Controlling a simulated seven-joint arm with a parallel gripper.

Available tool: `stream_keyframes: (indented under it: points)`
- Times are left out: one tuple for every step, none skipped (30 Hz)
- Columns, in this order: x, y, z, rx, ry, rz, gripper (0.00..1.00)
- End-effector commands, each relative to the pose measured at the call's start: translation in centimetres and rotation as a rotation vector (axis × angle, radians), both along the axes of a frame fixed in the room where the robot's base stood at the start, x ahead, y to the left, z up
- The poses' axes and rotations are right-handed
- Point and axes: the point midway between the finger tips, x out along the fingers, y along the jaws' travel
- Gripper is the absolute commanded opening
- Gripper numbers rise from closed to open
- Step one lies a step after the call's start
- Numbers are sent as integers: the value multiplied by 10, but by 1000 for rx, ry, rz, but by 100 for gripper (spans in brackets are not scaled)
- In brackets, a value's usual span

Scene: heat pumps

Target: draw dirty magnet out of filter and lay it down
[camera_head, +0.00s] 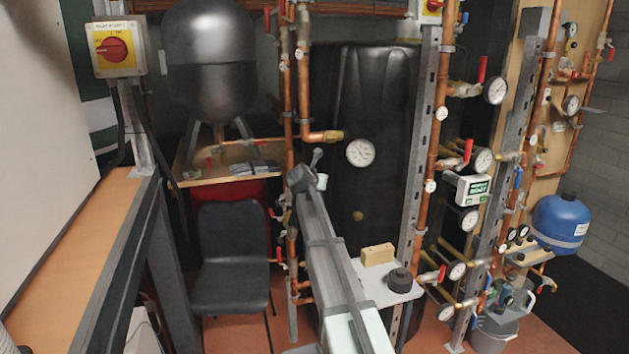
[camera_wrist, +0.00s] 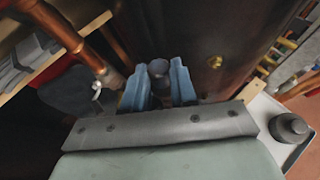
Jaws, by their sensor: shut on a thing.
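My gripper (camera_wrist: 158,90) shows in the wrist view with its two blue fingers closed around a small dark, round-ended cylinder (camera_wrist: 158,68), which looks like the magnet. Only its near end shows. I cannot tell whether it is clean or dirty, or whether its far end is still in the filter. The filter cannot be clearly made out behind the fingers. In the head view my fingers and the magnet cannot be made out clearly. A white shelf (camera_head: 360,292) lies low right of centre; it also shows at the right of the wrist view (camera_wrist: 268,108).
A black round cap (camera_head: 400,280) and a wooden block (camera_head: 377,254) stand on the shelf; the cap also shows in the wrist view (camera_wrist: 290,127). A black tank (camera_head: 375,110) stands behind. Copper pipes (camera_head: 303,70) with valves run close by. A chair (camera_head: 233,245) stands left.

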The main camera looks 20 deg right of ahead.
Motion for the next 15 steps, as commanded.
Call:
stream_keyframes:
  points:
    - [-11,-1,0,24,15,-32,0]
    - [-16,-3,-1,43,26,-56,0]
    - [-23,-6,-4,69,41,-92,0]
    - [-28,-8,-7,91,52,-122,0]
    - [-33,-11,-9,115,62,-156,0]
    - [-40,-15,-13,148,77,-203,0]
    - [-45,-19,-17,177,86,-241,0]
    - [-50,-23,-22,207,96,-285,0]
    - [-56,-29,-28,250,106,-345,0]
    - [-61,-33,-33,286,113,-396,0]
    - [-67,-38,-39,321,118,-447,0]
    - [-73,-44,-46,369,120,-515,0]
    - [-78,-49,-52,403,121,-565,0]
    - [-83,-54,-57,438,120,-613,0]
    - [-89,-60,-65,483,114,-676,0]
